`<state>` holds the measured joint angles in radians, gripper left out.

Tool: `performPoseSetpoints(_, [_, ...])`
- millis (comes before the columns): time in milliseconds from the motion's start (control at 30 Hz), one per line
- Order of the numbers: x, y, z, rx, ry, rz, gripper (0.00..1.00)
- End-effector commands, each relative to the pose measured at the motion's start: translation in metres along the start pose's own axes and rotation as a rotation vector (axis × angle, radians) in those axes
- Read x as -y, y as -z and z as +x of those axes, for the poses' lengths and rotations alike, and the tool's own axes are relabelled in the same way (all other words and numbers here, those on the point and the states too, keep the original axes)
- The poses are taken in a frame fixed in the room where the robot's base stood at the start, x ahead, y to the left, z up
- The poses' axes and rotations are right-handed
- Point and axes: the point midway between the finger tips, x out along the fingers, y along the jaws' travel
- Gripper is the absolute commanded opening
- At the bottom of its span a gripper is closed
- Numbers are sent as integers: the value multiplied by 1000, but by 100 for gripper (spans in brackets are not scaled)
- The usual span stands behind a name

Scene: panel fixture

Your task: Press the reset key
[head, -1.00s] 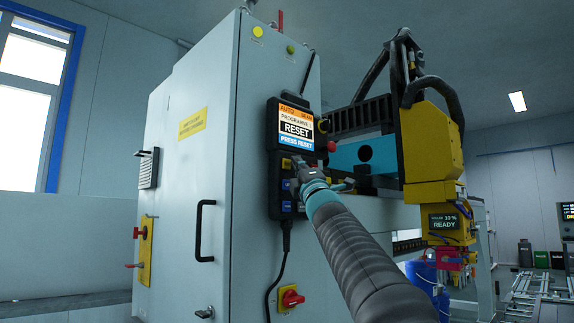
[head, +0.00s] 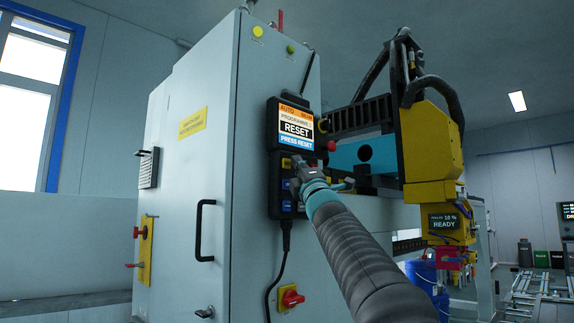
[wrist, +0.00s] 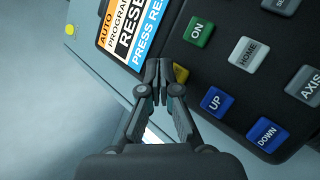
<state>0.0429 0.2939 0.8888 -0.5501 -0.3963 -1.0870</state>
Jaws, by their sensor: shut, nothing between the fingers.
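The black control pendant (head: 273,170) hangs on the side of the grey cabinet. Its screen (head: 296,127) reads "PROGRAMME RESET" and "PRESS RESET". My gripper (head: 298,163) is in front of the keys just below the screen. In the wrist view my gripper (wrist: 158,70) is shut and empty, its tips near the screen's lower edge. A yellow key (wrist: 181,73) is partly hidden behind the fingertips, and its label cannot be read. A green ON key (wrist: 199,32), a white HOME key (wrist: 249,53) and a blue UP key (wrist: 214,100) lie beside it. I cannot tell whether the tips touch the pendant.
A blue DOWN key (wrist: 266,133) and a grey AXIS key (wrist: 305,84) are farther right. The yellow machine head (head: 432,150) stands to the right.

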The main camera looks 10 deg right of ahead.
Motion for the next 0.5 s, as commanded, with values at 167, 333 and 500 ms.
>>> performPoseSetpoints(167, [0, 0, 1, 0, 0, 0, 0])
performPoseSetpoints(333, [3, 3, 4, -1, 0, 1, 0])
performPoseSetpoints(500, [5, 5, 7, -1, 0, 0, 0])
